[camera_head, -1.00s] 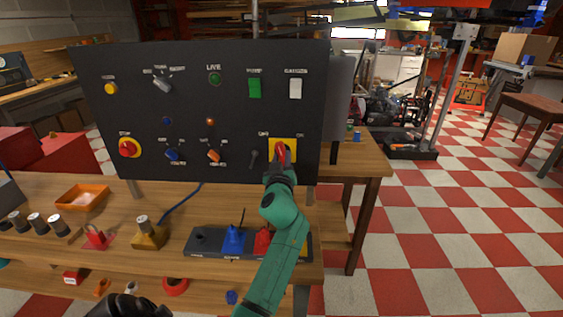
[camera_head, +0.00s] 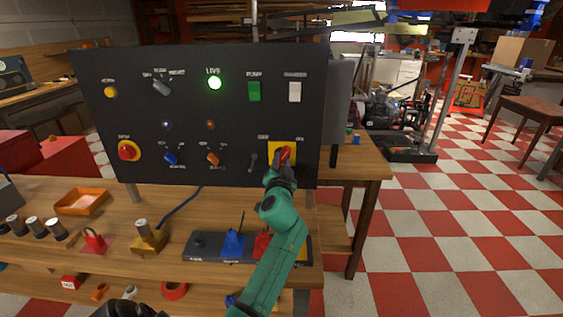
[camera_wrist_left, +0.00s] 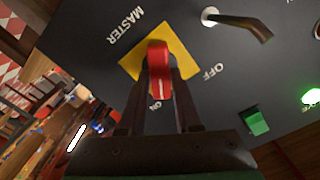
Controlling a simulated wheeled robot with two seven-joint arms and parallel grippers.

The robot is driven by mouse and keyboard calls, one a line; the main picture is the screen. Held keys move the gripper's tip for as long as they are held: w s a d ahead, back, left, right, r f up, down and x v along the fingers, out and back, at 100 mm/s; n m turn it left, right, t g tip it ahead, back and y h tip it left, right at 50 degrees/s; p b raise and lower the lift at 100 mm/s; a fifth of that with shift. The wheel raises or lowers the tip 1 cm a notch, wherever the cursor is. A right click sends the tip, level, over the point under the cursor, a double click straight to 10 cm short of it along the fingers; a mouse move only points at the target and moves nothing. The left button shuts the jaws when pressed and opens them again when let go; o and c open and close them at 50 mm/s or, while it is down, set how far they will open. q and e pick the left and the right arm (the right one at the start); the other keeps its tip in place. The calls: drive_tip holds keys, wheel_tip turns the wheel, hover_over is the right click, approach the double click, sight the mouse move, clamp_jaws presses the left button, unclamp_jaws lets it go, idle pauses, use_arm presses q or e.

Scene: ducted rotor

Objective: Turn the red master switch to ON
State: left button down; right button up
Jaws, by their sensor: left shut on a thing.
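The red master switch (camera_head: 286,153) sits on a yellow plate (camera_head: 274,147) at the lower right of the dark control panel. My left gripper (camera_head: 284,162) is at the switch, its fingers on both sides of the red handle. In the left wrist view the fingers (camera_wrist_left: 160,82) are closed about the red handle (camera_wrist_left: 158,60), which points toward the ON label (camera_wrist_left: 155,105). The OFF label (camera_wrist_left: 213,72) is off to the side. The green LIVE lamp (camera_head: 214,83) is lit.
The panel (camera_head: 200,60) carries other knobs, lamps and a green switch (camera_head: 254,91). A small dark lever (camera_head: 252,162) is just left of the yellow plate. Below, the wooden bench (camera_head: 205,220) holds a dark control box, a yellow block and an orange tray (camera_head: 82,202).

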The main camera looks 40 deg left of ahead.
use_arm(q)
drive_tip(key=shift+r+m, duration=0.3)
drive_tip(key=shift+m, duration=0.8)
drive_tip(key=c, duration=0.6)
unclamp_jaws()
drive_tip(key=shift+a, duration=0.1)
drive_tip(key=shift+w+f, duration=0.15)
drive_tip(key=shift+f, duration=0.15)
drive_tip(key=b+v, duration=0.3)
drive_tip(key=v, duration=1.1)
drive_tip(key=shift+s, duration=0.2)
